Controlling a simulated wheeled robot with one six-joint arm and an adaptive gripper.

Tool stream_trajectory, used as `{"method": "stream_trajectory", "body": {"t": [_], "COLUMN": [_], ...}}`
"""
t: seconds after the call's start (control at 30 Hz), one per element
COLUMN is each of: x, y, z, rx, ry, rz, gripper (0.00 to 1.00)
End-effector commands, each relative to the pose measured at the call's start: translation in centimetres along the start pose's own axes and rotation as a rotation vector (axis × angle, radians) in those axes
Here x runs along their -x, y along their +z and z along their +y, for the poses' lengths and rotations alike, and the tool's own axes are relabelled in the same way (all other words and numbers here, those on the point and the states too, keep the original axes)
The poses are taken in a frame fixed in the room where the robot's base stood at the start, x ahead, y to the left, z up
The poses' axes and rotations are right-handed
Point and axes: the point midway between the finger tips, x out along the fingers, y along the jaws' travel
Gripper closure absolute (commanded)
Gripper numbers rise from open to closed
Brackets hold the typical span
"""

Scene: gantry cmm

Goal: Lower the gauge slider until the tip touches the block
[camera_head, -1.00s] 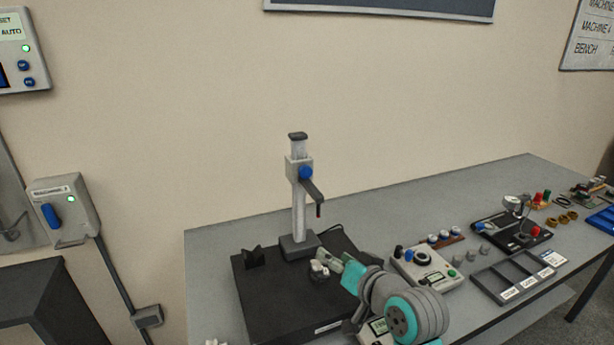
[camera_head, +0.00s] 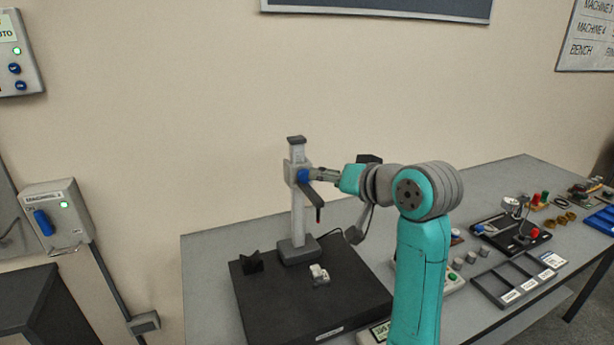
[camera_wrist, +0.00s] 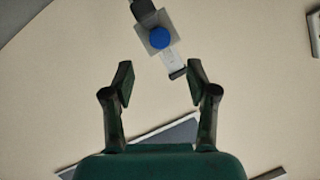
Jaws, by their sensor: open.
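The height gauge has a pale upright column (camera_head: 297,220) on a dark base. Its grey slider (camera_head: 291,172) with a blue knob (camera_head: 303,175) sits high on the column. A small pale block (camera_head: 319,274) lies on the black plate, well below the tip with a clear gap. My gripper (camera_head: 314,174) is open at slider height, just right of the knob. In the wrist view the blue knob (camera_wrist: 159,38) shows ahead, between and beyond the open fingers (camera_wrist: 159,78).
The black plate (camera_head: 345,300) also carries a dark notched block (camera_head: 251,262) at its left. Right of it are a grey sorting tray (camera_head: 515,283) and a dark fixture (camera_head: 512,236). The wall behind the gauge is bare; the plate's front is clear.

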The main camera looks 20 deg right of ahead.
Motion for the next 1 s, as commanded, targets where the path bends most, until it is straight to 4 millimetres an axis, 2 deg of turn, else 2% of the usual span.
{"method": "stream_trajectory", "body": {"t": [0.3, 0.5, 0.7, 0.93, 0.97, 1.0], "x": [-5.7, -8.1, -8.9, -9.0, -9.0, -9.0], "y": [0.1, 0.1, 0.1, 0.1, 0.1, 0.1], "z": [-0.1, 0.0, 0.0, 0.0, 0.0, 0.0], "rx": [0.000, 0.000, 0.000, 0.001, 0.001, 0.001], "ry": [-0.001, 0.000, 0.000, 0.000, 0.000, 0.000], "rz": [-0.003, -0.002, -0.001, 0.000, 0.000, 0.000], "gripper": [0.42, 0.42, 0.42, 0.42, 0.47, 0.57]}}
